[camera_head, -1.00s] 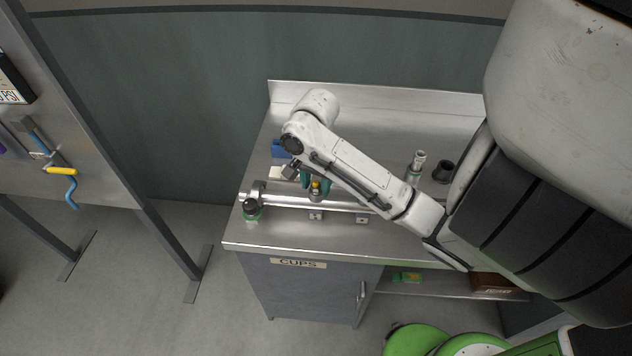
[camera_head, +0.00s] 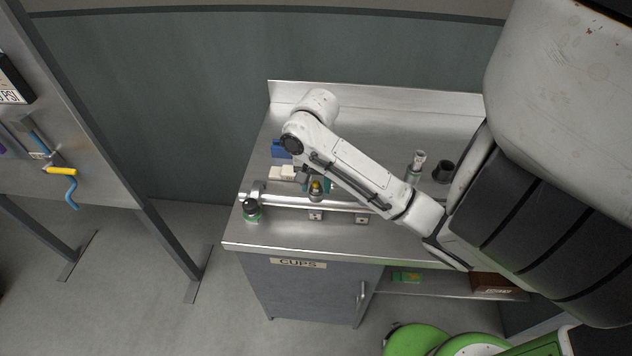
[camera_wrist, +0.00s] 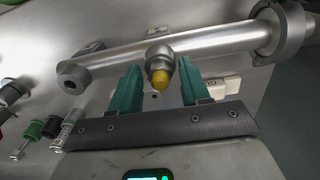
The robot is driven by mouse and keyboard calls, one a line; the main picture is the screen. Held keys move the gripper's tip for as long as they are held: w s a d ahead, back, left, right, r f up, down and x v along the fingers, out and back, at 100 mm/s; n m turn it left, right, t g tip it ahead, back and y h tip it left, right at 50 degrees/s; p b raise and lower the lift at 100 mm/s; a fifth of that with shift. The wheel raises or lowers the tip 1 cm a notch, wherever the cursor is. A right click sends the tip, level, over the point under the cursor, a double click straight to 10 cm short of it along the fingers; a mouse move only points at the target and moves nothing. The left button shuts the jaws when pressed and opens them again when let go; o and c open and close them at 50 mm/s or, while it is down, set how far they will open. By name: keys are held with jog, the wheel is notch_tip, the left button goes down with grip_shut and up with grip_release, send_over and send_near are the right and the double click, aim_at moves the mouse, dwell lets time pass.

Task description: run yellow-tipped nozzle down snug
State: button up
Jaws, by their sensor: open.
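The yellow-tipped nozzle (camera_wrist: 161,66) is a grey metal fitting with a yellow end, set on a silver pipe (camera_wrist: 190,43). In the head view the nozzle (camera_head: 316,188) shows just beside the end of my arm. My gripper (camera_wrist: 160,82) is open, with its two green fingers apart on either side of the yellow tip in the wrist view. The fingertips lie close to the nozzle, and I cannot tell whether either finger touches it. The nozzle's seat on the pipe is partly hidden by its own body.
The pipe lies along a steel bench (camera_head: 290,229). A green-based black-topped fitting (camera_head: 251,210) stands at its left end. White blocks (camera_head: 283,173) and a blue block (camera_head: 280,149) lie behind. A metal fitting (camera_head: 416,166) and a black cup (camera_head: 443,170) stand right.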

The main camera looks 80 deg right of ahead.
jog(key=shift+n, duration=0.7)
jog(key=shift+n, duration=0.9)
jog(key=shift+n, duration=0.8)
jog(key=c, duration=0.6)
jog(key=shift+m, duration=0.9)
